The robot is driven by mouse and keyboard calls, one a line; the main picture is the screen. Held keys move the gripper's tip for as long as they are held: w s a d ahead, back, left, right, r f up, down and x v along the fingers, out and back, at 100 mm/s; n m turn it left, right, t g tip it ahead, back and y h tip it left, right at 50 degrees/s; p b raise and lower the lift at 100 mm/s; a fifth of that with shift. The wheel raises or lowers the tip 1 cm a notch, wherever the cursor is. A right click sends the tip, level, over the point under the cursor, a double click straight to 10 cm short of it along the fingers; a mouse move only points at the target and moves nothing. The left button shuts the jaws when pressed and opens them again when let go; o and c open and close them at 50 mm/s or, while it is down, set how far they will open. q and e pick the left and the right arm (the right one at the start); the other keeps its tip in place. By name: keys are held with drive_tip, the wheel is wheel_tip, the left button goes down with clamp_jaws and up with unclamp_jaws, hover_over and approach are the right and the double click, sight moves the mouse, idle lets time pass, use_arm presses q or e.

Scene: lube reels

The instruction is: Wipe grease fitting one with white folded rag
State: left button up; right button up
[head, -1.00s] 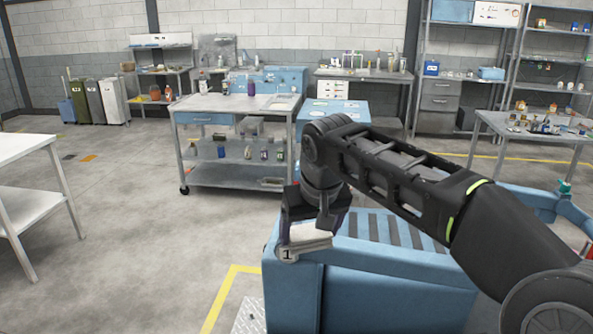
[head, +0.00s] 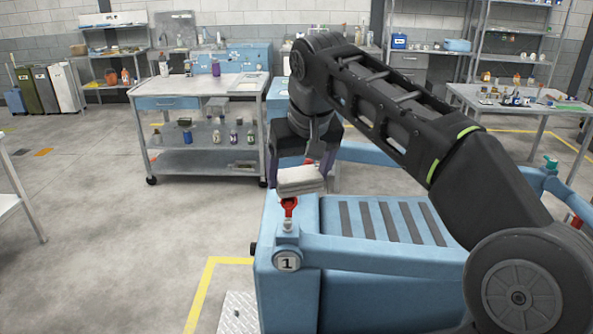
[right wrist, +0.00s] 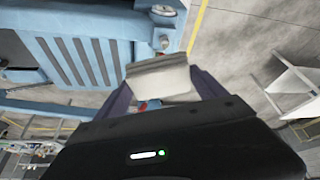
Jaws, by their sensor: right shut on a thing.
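My right gripper (head: 300,172) is shut on the white folded rag (head: 300,181). The rag also shows between the two fingers in the right wrist view (right wrist: 160,77). Grease fitting one appears as a red piece (head: 289,207) on a blue post with a round "1" tag (head: 287,262), at the near left corner of the blue machine. In the head view the rag is just above the red piece and overlaps its top; I cannot tell if they touch. The tag shows at the top of the right wrist view (right wrist: 164,10). My left gripper is not in view.
The blue machine (head: 390,285) has a slatted top and a raised rail around it. A steel workbench (head: 205,86) with bottles stands behind, and a table with small items (head: 520,100) is at the right. Open floor lies to the left.

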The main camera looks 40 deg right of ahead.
drive_tip(key=shift+f, duration=0.1)
drive_tip(key=shift+f, duration=0.85)
wheel_tip(320, 180, down, 4)
drive_tip(key=b, duration=0.3)
drive_tip(key=shift+f, duration=0.1)
drive_tip(key=shift+f+b, duration=1)
drive_tip(key=shift+b, duration=0.05)
drive_tip(key=shift+w, duration=0.1)
drive_tip(key=shift+w+a+r+p, duration=0.2)
drive_tip(key=shift+w+a+p, duration=0.4)
drive_tip(key=shift+w+a, duration=0.65)
drive_tip(key=shift+a, duration=0.3)
drive_tip(key=shift+f, duration=0.1)
